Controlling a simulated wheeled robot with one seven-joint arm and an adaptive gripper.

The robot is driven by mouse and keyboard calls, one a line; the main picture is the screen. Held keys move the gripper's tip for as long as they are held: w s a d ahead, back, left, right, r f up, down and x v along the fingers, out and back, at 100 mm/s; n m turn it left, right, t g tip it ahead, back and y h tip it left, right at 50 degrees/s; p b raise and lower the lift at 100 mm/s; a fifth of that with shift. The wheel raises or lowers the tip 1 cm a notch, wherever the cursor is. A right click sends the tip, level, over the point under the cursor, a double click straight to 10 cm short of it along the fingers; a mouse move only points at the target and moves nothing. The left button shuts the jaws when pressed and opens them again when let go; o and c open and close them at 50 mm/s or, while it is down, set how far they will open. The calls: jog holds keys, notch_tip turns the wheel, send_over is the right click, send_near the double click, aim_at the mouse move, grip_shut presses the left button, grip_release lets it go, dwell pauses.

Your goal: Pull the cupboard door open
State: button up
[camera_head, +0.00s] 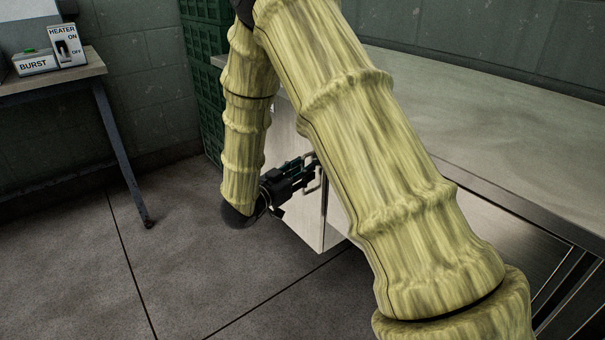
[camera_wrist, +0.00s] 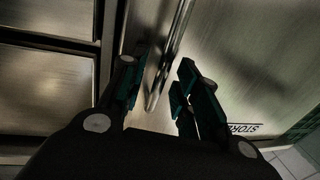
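The cupboard door (camera_wrist: 235,65) is a brushed metal panel with upside-down lettering, partly cut off, near its edge in the wrist view. Part of it shows as a pale panel (camera_head: 302,222) below my gripper in the head view. A metal bar handle (camera_wrist: 168,62) runs along the door's left side in the wrist view. My gripper (camera_wrist: 160,88) is open, with one dark finger on each side of the handle. I cannot tell whether either finger touches it. In the head view my gripper (camera_head: 308,170) is at the handle, and my sleeved arm hides much of the cupboard front.
Metal drawer fronts (camera_wrist: 45,85) lie left of the door in the wrist view. The long metal counter (camera_head: 500,130) tops the cupboard. Green crates (camera_head: 205,85) stand behind. A side table (camera_head: 50,80) with switch boxes is at the left. The floor (camera_head: 190,250) before the door is clear.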

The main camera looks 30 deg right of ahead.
jog(key=shift+d, duration=0.25)
grip_shut()
